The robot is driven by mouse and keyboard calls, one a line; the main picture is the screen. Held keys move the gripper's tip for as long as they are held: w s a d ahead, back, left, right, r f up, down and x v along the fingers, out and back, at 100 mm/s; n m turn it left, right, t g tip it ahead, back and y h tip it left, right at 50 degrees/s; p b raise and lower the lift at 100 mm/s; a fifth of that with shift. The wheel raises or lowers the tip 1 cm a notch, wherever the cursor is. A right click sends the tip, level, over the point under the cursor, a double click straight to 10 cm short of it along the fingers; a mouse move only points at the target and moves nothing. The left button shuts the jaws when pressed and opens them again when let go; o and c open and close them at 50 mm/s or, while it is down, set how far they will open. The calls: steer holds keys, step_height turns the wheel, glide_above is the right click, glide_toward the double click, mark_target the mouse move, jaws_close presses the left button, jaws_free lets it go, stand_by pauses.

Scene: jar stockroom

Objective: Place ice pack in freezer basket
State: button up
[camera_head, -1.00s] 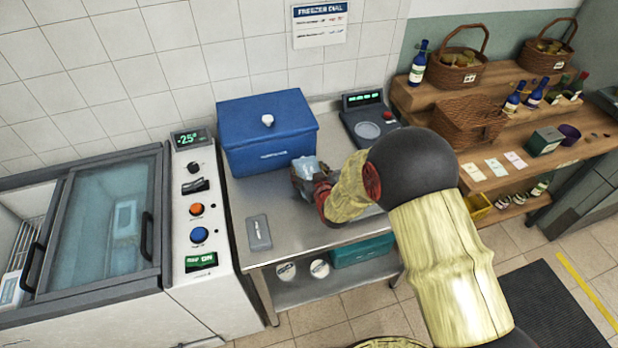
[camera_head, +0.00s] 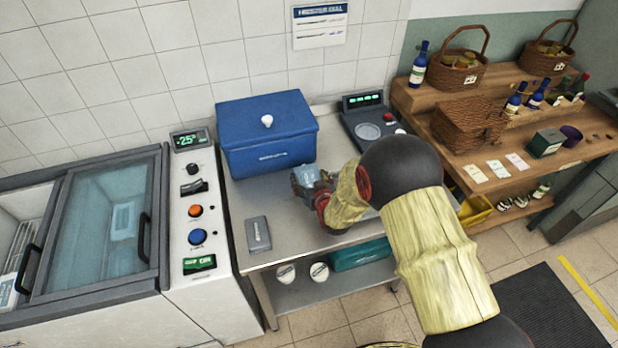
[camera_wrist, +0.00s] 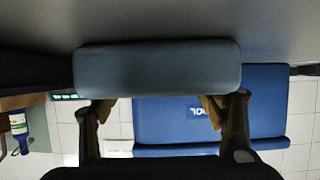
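The ice pack (camera_head: 305,175) is a small grey-blue block in front of the blue box, over the steel counter. In the wrist view the pack (camera_wrist: 157,67) lies across both fingers and hides their tips. My gripper (camera_head: 318,184) is at the pack's right side in the head view and seems shut on it. The fingers show below the pack in the wrist view (camera_wrist: 157,108). The freezer (camera_head: 90,308) stands at the left, its left part uncovered. White wire basket work (camera_head: 22,243) shows in that opening, partly cut off by the frame edge.
The glass lid (camera_head: 95,225) covers the freezer's right part, with a pale item below. The control panel (camera_head: 197,212) stands between freezer and counter. The blue box (camera_head: 268,135), a scale (camera_head: 370,125) and a grey slab (camera_head: 258,234) are on the counter (camera_head: 285,215). Shelves with baskets stand right.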

steer(key=o, duration=0.3)
steer(key=shift+r, duration=0.15)
